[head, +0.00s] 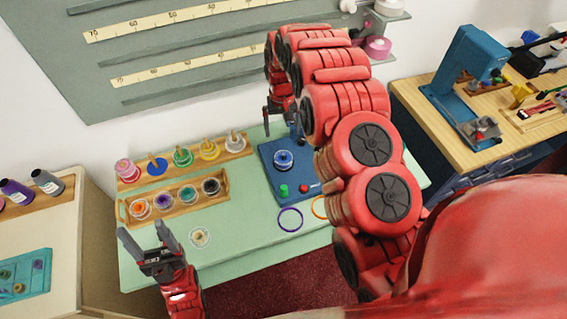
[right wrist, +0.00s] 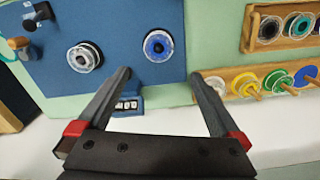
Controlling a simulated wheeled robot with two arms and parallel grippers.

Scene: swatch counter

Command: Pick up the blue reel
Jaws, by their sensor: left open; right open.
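The blue reel (head: 283,160) sits on the blue winder plate (head: 268,178) on the pale green counter. It also shows in the right wrist view (right wrist: 159,46), ahead of the fingers, next to a clear reel with a dark centre (right wrist: 84,57). My right gripper (right wrist: 160,75) is open and empty, and the blue reel appears roughly in line with the gap. In the head view my right arm hides part of the plate. Another blue reel (head: 157,166) is on the peg rack at the left. My left gripper (head: 141,231) is open and empty over the counter's front left.
The wooden peg rack (head: 220,157) and a wooden tray of reels (head: 175,217) stand left of the plate. A small clear reel (head: 200,237) and a purple ring (head: 290,219) lie in front. A wall panel (head: 75,50) rises behind.

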